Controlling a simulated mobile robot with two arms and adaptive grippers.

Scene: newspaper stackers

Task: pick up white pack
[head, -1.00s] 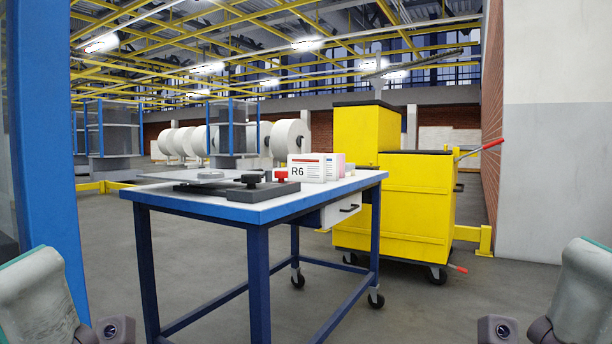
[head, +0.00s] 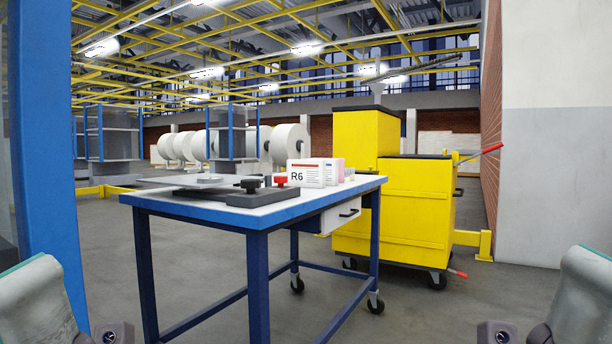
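A white pack (head: 324,172) with printed text and a red strip stands on the blue-edged table (head: 225,209), toward its right end. A box face marked R6 (head: 298,175) is at its left side; I cannot tell whether it is part of the same pack. A pinkish pack (head: 339,168) is just behind. Parts of my arms show at the lower left and lower right corners, well short of the table. No gripper fingertips show in the head view.
A dark flat device with black and red knobs (head: 281,180) lies on the table. A yellow wheeled cabinet (head: 415,215) stands behind right, with a red handle sticking out. A blue post (head: 42,160) is close at left. Floor at right front is clear.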

